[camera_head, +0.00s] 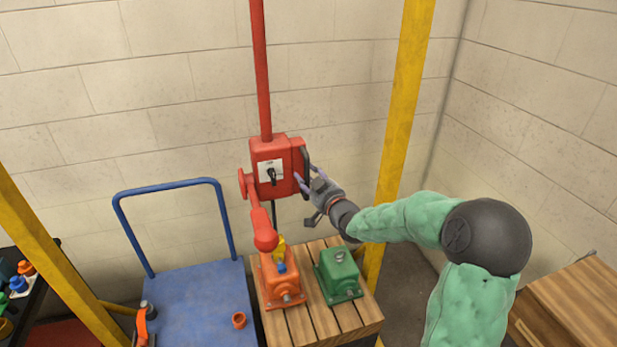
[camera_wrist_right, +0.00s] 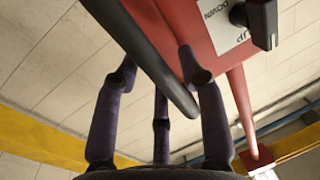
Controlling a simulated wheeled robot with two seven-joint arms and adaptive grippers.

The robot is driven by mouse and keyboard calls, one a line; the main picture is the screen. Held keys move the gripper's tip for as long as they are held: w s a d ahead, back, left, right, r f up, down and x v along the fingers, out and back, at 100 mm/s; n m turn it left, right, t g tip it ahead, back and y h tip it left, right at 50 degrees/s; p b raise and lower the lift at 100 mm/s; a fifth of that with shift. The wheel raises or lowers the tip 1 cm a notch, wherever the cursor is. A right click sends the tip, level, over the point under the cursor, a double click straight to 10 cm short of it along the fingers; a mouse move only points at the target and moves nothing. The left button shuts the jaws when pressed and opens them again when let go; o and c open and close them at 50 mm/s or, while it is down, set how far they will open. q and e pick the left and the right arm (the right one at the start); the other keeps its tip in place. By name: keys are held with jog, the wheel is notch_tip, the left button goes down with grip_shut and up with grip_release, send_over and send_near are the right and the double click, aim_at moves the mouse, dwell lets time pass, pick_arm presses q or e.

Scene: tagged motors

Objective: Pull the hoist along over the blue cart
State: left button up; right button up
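The red hoist box (camera_head: 270,160) hangs from a red pole, with a switch on its front and a dark bar handle (camera_head: 305,170) on its right side. A red jointed arm (camera_head: 263,232) reaches down from it to an orange motor (camera_head: 281,283) on a slatted wooden stand; whether they are joined I cannot tell. The blue cart (camera_head: 190,306) stands left of the stand. My right gripper (camera_head: 308,180) is at the handle, fingers spread. In the right wrist view the handle (camera_wrist_right: 145,55) runs between the open fingers (camera_wrist_right: 160,85). My left gripper is out of view.
A green motor (camera_head: 338,272) sits right of the orange one on the wooden stand (camera_head: 300,325). Yellow posts (camera_head: 403,100) rise at right and left. An orange ring-like part (camera_head: 239,320) lies on the cart, whose blue push bar (camera_head: 165,188) stands at the back.

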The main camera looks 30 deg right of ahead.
grip_shut()
jog(key=shift+a, duration=0.1)
